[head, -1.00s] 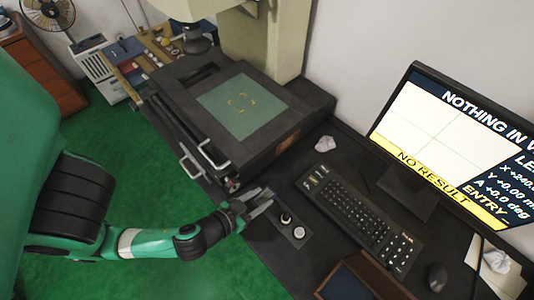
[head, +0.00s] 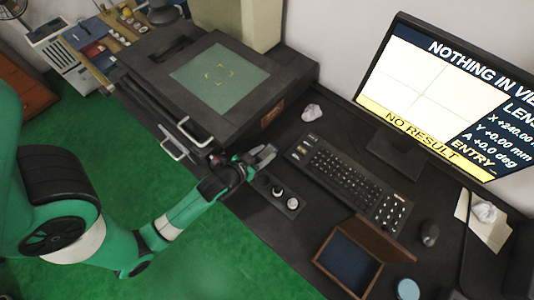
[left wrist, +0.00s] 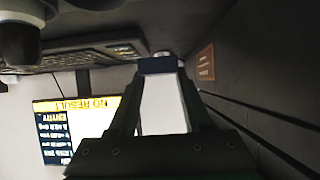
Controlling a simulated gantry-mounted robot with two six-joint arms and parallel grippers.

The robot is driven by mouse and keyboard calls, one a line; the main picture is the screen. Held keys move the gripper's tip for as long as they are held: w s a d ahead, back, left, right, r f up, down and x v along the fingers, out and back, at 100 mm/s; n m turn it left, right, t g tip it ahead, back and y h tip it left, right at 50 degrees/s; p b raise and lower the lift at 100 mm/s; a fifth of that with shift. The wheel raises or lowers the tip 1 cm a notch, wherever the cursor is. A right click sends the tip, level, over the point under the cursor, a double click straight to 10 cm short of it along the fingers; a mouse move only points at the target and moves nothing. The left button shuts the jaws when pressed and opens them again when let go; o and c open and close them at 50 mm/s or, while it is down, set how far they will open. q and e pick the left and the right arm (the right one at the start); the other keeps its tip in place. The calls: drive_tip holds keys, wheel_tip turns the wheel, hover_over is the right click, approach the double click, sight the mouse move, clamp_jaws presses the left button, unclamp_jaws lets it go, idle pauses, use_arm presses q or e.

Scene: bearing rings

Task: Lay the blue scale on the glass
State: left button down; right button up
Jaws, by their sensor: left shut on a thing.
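The glass (head: 235,92) is a grey-green pane with yellow corner marks, set in the dark stage of the machine in the head view. Nothing lies on it. My left gripper (head: 265,156) is over the desk in front of the stage, right of its handles and apart from the glass. In the left wrist view its fingers (left wrist: 160,68) are shut on a dark blue piece, which looks like the blue scale (left wrist: 158,65). Only the piece's near face shows, across the fingertips; its length cannot be told. My right gripper is not in view.
A control panel with knobs (head: 278,192) lies just below my gripper, beside a keyboard (head: 345,180). An open wooden case (head: 347,262), a mouse (head: 429,233) and the monitor (head: 435,95) stand to the right. Two handles (head: 173,146) stick out of the stage front.

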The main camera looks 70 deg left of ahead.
sight(266, 152)
use_arm(q)
drive_tip(key=f, duration=0.1)
drive_tip(key=w+a, duration=0.1)
drive_tip(key=f+b, duration=0.1)
drive_tip(key=shift+w+a+f, duration=0.2)
drive_tip(key=shift+a+f, duration=0.05)
drive_tip(key=shift+f, duration=0.1)
drive_tip(key=f, duration=0.1)
drive_tip(key=f+b, duration=0.2)
drive_tip(key=shift+w+a+f, duration=0.1)
drive_tip(key=shift+w+a, duration=0.2)
drive_tip(key=shift+f, duration=0.4)
drive_tip(key=shift+f, duration=0.1)
drive_tip(key=shift+c, duration=1.7)
unclamp_jaws()
